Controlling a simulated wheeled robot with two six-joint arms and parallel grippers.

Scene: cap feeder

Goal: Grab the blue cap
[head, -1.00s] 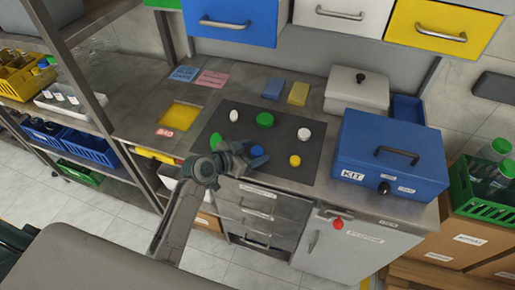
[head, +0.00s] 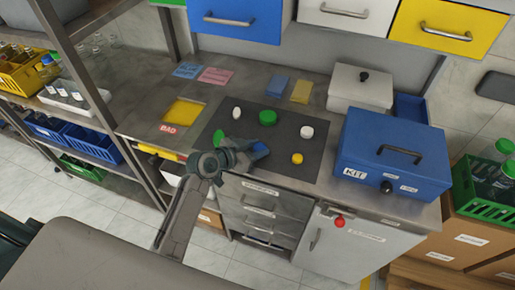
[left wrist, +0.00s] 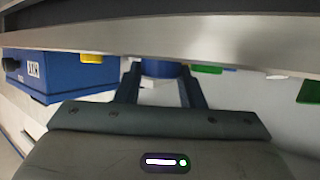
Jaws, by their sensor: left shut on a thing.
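The blue cap (head: 261,151) is at the front edge of the dark mat (head: 289,134) on the steel counter, partly hidden by my left gripper (head: 255,152). In the left wrist view the blue cap (left wrist: 160,69) sits between the two fingers of my left gripper (left wrist: 159,84), which is shut on it. I cannot tell whether the cap is still touching the mat. My right gripper is not in view.
Green (head: 267,118), white (head: 307,132) and yellow (head: 297,158) caps lie around on the mat. A blue KIT box (head: 350,150) stands to the right, with a white lidded box (head: 360,95) behind it. A shelf rack (head: 75,70) stands at left.

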